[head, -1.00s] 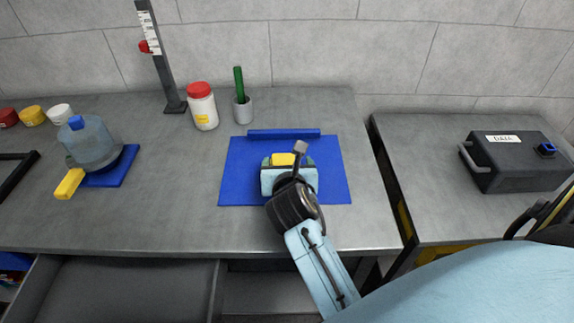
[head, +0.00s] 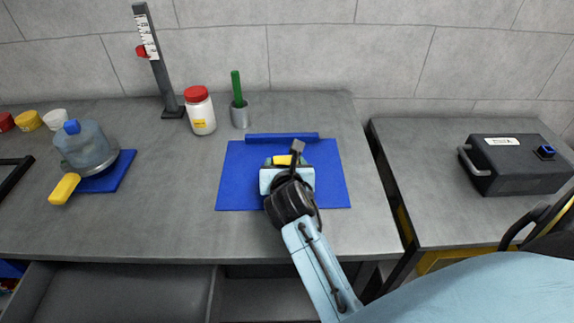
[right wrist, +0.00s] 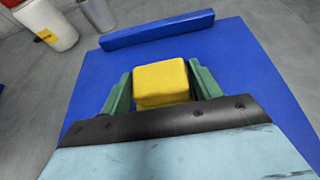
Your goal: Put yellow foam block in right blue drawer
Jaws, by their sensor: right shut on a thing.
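The yellow foam block (right wrist: 161,82) sits between the green fingers of my right gripper (right wrist: 161,92) in the right wrist view. The gripper is shut on it, over the blue mat (right wrist: 245,75). In the head view my right gripper (head: 285,163) mostly hides the block, and only a bit of yellow (head: 283,160) shows. I cannot tell whether the block touches the mat. An open grey drawer (head: 118,292) shows at the bottom left of the head view. I cannot make out a right blue drawer. My left gripper is not in view.
A blue bar (head: 282,138) lies along the mat's far edge. A white jar with a red lid (head: 200,112) and a grey cup with a green stick (head: 239,112) stand behind. A clear jug (head: 85,148) stands left. A dark case (head: 515,164) sits on the right bench.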

